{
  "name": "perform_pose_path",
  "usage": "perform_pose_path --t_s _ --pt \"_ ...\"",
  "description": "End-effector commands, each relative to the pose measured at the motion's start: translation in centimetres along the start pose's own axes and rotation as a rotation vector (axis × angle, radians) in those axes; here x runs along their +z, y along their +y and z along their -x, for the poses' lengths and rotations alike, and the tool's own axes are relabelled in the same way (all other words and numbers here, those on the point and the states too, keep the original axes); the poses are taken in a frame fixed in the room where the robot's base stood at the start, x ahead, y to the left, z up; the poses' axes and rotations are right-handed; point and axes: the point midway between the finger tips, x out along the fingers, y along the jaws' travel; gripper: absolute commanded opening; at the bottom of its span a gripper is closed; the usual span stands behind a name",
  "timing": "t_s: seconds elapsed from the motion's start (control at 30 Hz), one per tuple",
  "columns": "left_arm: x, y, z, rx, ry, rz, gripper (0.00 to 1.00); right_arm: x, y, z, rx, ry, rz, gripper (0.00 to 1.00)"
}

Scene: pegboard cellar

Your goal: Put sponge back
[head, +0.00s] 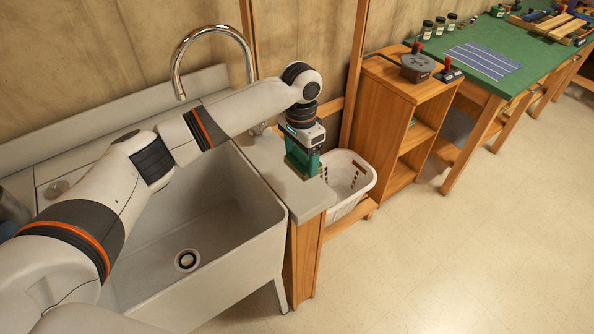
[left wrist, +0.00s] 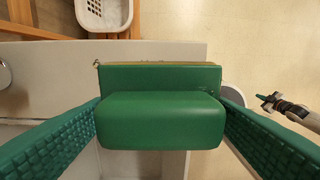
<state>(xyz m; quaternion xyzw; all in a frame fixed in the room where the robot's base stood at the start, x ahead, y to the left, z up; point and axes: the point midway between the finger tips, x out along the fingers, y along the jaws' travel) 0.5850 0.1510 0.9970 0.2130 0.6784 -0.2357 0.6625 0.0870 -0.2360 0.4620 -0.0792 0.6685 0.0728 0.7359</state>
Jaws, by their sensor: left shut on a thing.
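The sponge (left wrist: 160,121) is a green block with a rounded front part and a thin tan strip along its far edge. In the left wrist view it sits between the two green, textured fingers of my left gripper (left wrist: 160,103), which is shut on it. In the head view my left gripper (head: 302,155) points down at the grey counter end (head: 292,190) beside the sink. Whether the sponge touches the counter is unclear. A small dark and grey part with green tips, which looks like my right gripper (left wrist: 268,101), shows over the floor; its opening is too small to judge.
The deep sink (head: 190,225) and its curved faucet (head: 178,70) lie left of the counter end. A white basket (head: 352,200) stands just right of it. A wooden shelf unit (head: 400,110) and a green-topped workbench (head: 510,45) are farther right. The floor in front is clear.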

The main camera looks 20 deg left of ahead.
Motion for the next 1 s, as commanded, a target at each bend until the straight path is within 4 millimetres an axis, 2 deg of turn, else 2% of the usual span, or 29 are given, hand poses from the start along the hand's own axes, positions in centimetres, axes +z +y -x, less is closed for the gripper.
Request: perform_pose_path --t_s 0.03,0.17,0.43,0.63,0.8,1.0 --pt "-0.5 1.0 1.1 0.018 -0.004 -0.006 0.43 0.0 0.0 0.3 0.0 0.0 0.0 0.0" --pt "-1.1 2.2 1.8 0.035 -0.007 -0.016 0.43 0.0 0.0 0.5 0.0 0.0 -0.001 0.0" --pt "-1.2 2.5 -2.6 0.036 -0.005 -0.017 0.43 -0.2 0.0 1.4 0.0 0.004 -0.001 0.0" --pt "-1.1 2.5 -4.6 0.036 -0.007 -0.017 0.43 -0.3 0.1 1.7 0.001 0.006 -0.001 0.0" --pt "-1.1 2.6 -7.0 0.037 -0.006 -0.017 0.43 -0.3 0.1 2.1 0.001 0.007 0.0 0.0" --pt "-1.0 2.7 -7.8 0.038 -0.01 -0.017 0.43 -0.3 0.1 2.1 0.002 0.007 0.0 0.0"
